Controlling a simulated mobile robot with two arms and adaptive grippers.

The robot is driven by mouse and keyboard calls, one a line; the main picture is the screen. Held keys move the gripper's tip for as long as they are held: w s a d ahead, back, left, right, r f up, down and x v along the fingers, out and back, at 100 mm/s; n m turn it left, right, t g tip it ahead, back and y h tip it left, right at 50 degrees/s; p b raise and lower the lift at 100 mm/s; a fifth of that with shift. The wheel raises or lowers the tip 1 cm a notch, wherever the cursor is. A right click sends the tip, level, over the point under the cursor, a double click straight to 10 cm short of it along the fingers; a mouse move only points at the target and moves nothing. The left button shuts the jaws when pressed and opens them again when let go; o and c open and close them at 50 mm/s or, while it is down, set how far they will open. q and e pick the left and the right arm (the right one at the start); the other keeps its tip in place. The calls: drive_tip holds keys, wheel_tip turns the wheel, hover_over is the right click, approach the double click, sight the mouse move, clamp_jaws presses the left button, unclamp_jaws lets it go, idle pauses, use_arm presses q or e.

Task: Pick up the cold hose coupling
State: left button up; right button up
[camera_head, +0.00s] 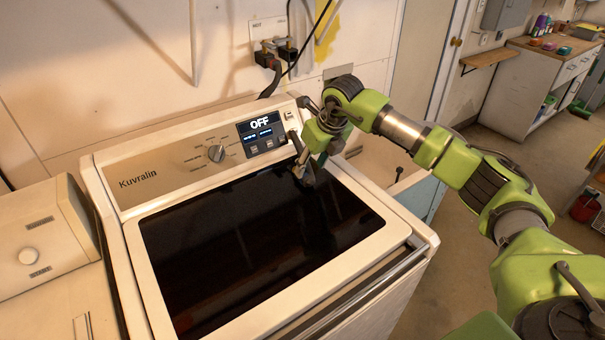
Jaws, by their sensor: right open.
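My right gripper (304,168) is open over the back right part of the washer's dark glass lid, beside the control display. I see nothing held in it. Two dark fittings (277,50) sit on the wall outlet behind the washer, under a label that seems to read HOT on its left side. A dark hose (270,82) runs down from them behind the machine. I cannot tell for certain which part is the cold hose coupling. My right gripper is in front of the outlet and lower than it, apart from it. My left gripper is not in view.
The Kuvralin washer (125,212) fills the middle, its display reading OFF. Another white appliance (35,235) stands at the left. A sink basin (385,165) is to the right of the washer, partly behind my right arm. A workbench (545,75) stands farther back. Floor is open at right.

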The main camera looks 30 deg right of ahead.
sight(306, 176)
drive_tip(key=shift+w+a+f+p, duration=0.1)
drive_tip(key=shift+w+f+p, duration=0.15)
drive_tip(key=shift+f+p, duration=0.25)
drive_tip(key=p+x, duration=0.2)
drive_tip(key=x, duration=0.2)
drive_tip(key=shift+s+f, duration=0.1)
drive_tip(key=shift+f, duration=0.15)
clamp_jaws()
